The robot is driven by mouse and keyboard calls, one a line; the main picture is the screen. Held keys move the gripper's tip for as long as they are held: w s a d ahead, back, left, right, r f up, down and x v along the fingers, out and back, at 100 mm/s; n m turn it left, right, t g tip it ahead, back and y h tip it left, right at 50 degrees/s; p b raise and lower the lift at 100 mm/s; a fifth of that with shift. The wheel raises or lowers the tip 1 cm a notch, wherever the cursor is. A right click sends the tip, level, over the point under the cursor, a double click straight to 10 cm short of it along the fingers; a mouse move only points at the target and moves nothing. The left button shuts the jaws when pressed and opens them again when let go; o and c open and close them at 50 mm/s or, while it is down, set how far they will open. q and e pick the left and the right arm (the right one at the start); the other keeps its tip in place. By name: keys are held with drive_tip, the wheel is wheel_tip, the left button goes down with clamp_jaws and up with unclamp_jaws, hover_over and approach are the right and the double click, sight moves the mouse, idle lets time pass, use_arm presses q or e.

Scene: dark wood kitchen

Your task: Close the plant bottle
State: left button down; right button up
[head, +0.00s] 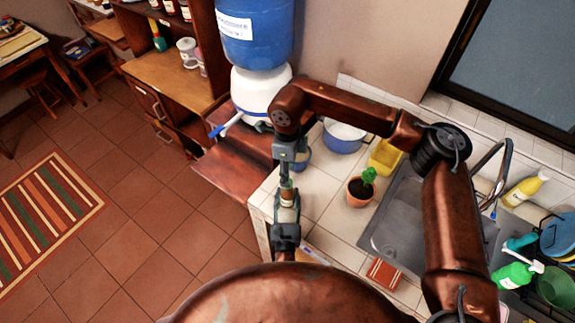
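A small pale bottle (288,199), seemingly the plant bottle, stands out between my two grippers near the left edge of the tiled counter. My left gripper (286,220) comes up from below, with its fingers around the lower part of the bottle. My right gripper (288,178) points down from above, in line with the bottle's top. A small green bit (287,184) shows at the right fingertips. It is too small to tell whether it is a cap or whether it touches the bottle. The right arm reaches across the counter from the right.
A potted plant (361,189), yellow container (384,156) and blue-white pot (343,137) stand on the counter. The sink (400,226) lies to the right. A water dispenser (260,92) stands behind. A sponge (384,273) lies at the front. Open floor is on the left.

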hover_over(287, 193)
drive_tip(key=w, duration=0.2)
drive_tip(key=shift+s+d+f, duration=0.1)
drive_tip(key=shift+f, duration=2.25)
drive_tip(key=shift+c, duration=0.4)
clamp_jaws()
drive_tip(key=shift+o, duration=1.1)
unclamp_jaws()
drive_tip(key=shift+r, duration=0.1)
